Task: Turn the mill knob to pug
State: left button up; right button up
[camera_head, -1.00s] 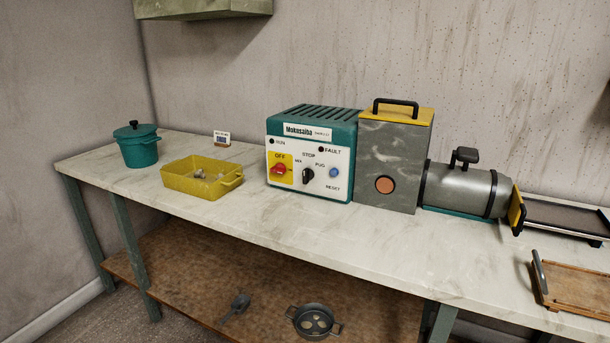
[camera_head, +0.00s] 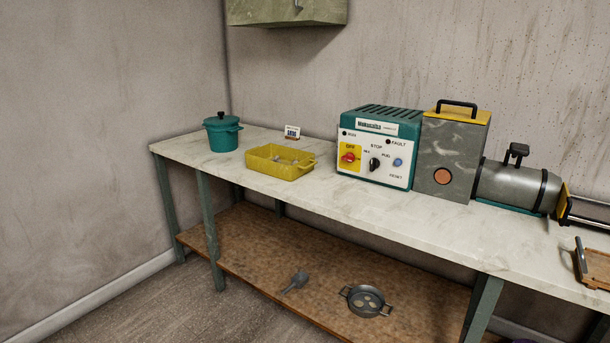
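The mill's control box (camera_head: 379,146) stands on the marble-topped table, teal with a white front panel. The black mill knob (camera_head: 375,164) is at the middle of the panel, under the STOP mark, with MIX and PUG marks around it. Its exact pointing is too small to tell. A red switch (camera_head: 349,157) on a yellow OFF plate is to its left, and a blue reset button (camera_head: 398,162) to its right. The grey hopper (camera_head: 449,152) and metal barrel (camera_head: 517,186) adjoin the box on the right. Neither of my grippers is in view.
A yellow tray (camera_head: 280,171) with small lumps and a teal lidded pot (camera_head: 222,133) stand left of the box. A small sign (camera_head: 292,132) is behind. A wooden board (camera_head: 594,268) lies at right. The table (camera_head: 345,197) is clear before the panel. The lower shelf (camera_head: 240,243) holds a pan.

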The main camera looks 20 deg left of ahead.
aim_at(375, 163)
jog(key=z, duration=0.9)
jog(key=k, duration=0.3)
jog(key=u, duration=2.3)
jog(key=i, duration=1.05)
jog(key=z, duration=0.3)
